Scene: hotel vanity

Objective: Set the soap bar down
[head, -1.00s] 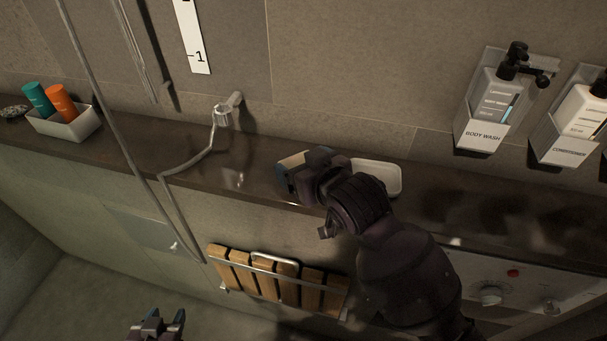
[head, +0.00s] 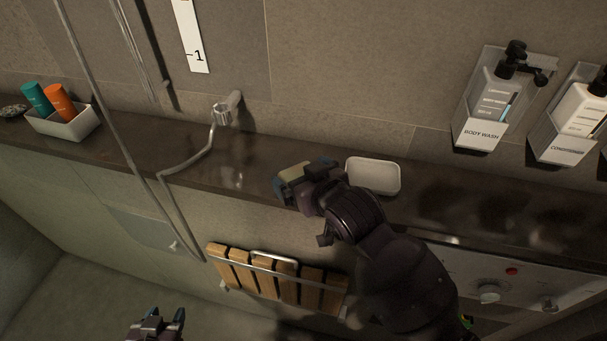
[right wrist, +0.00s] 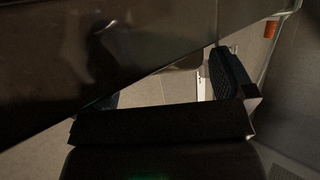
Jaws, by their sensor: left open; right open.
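A small pale tan block (head: 292,173), which looks like the soap bar, shows at the fingertips of my right gripper (head: 290,184). The gripper is open at the front edge of the dark ledge (head: 245,182). I cannot tell whether the block touches the ledge or a finger. In the right wrist view the fingers of my right gripper (right wrist: 165,85) stand apart, with no clear block between them. A white rounded dish (head: 373,176), empty as far as I see, lies on the ledge just right of the hand. My left gripper (head: 158,322) is open and empty, low at the left.
A white box (head: 65,122) with teal and orange bottles stands at the ledge's left end. A slatted wooden seat (head: 275,280) is below. Body wash (head: 485,110) and conditioner (head: 570,130) dispensers hang at right.

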